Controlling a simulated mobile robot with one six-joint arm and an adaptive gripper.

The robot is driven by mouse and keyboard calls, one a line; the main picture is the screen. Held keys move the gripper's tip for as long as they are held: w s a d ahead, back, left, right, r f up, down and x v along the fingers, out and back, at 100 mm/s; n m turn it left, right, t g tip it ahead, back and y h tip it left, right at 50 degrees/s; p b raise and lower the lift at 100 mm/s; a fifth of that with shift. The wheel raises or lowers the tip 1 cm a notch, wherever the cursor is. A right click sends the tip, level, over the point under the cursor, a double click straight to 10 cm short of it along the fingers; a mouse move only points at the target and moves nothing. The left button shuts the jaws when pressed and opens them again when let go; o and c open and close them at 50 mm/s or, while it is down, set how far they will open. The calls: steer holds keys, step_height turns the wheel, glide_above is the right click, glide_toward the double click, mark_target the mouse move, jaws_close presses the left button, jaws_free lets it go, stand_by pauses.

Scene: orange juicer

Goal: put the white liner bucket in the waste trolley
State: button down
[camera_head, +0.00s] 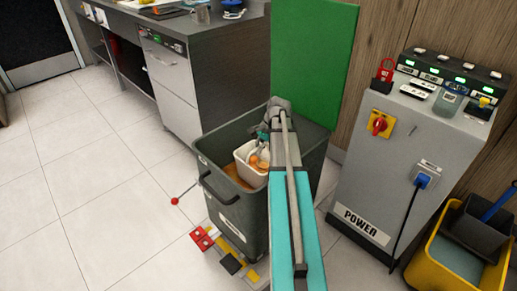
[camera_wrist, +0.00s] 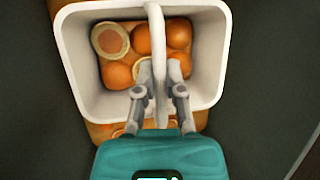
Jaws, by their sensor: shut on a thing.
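The white liner bucket (camera_head: 247,172) is inside the mouth of the dark grey waste trolley (camera_head: 236,204). In the wrist view the bucket (camera_wrist: 78,62) holds several oranges and a cut piece. Its pale handle (camera_wrist: 155,30) stands up between my fingers. My gripper (camera_wrist: 158,88) is shut on this handle. In the head view my gripper (camera_head: 263,143) is partly hidden by my arm. Orange-brown matter (camera_head: 236,180) shows inside the trolley beside and below the bucket. I cannot tell whether the bucket rests on it or hangs just above.
A green panel (camera_head: 312,60) stands upright behind the trolley. A grey power cabinet (camera_head: 385,150) is to the right, with a yellow mop bucket (camera_head: 440,275) beside it. A steel counter (camera_head: 205,90) is behind left. Red and yellow blocks (camera_head: 203,240) lie at the trolley's foot. Floor at left is clear.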

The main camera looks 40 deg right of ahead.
steer(key=shift+f+b, duration=0.45)
steer(key=shift+f, duration=0.05)
steer(key=c, duration=0.7)
jaws_free()
steer(key=shift+c, duration=0.2)
steer(key=shift+r, duration=0.2)
steer(key=shift+r+p, duration=0.6)
steer(key=shift+p, duration=0.2)
steer(key=p+v, duration=1)
steer(key=v, duration=0.1)
steer(key=shift+d+r, duration=0.25)
steer(key=shift+s, duration=0.1)
steer(key=shift+a, duration=0.1)
